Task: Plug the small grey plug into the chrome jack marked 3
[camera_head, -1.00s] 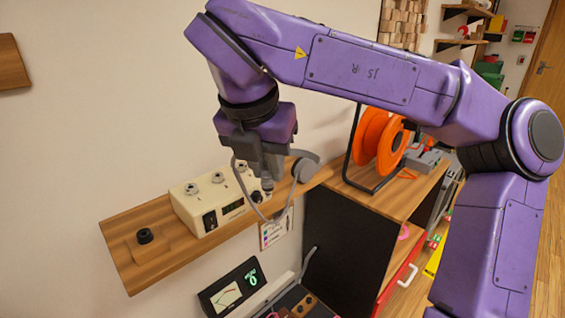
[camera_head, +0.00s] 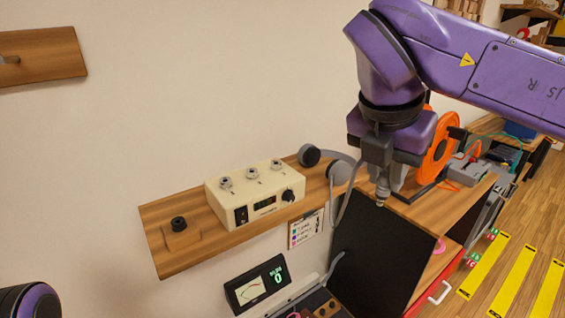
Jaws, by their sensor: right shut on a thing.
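The cream amp box (camera_head: 232,204) stands on the wooden wall shelf (camera_head: 160,245). Three chrome jacks sit in a row on its top: left (camera_head: 225,183), middle (camera_head: 251,173) and right (camera_head: 276,164). Their markings are too small to read. My right gripper (camera_head: 383,182) is shut on the small grey plug (camera_head: 381,198), to the right of the box and clear of it. The plug's tip points down and a grey cable (camera_head: 347,212) loops from it. The jaws partly hide the plug. My left gripper is out of view; only part of my left arm shows at the bottom left.
A meter (camera_head: 257,284) is below. An orange reel (camera_head: 439,145) and black panel (camera_head: 385,255) are at right.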

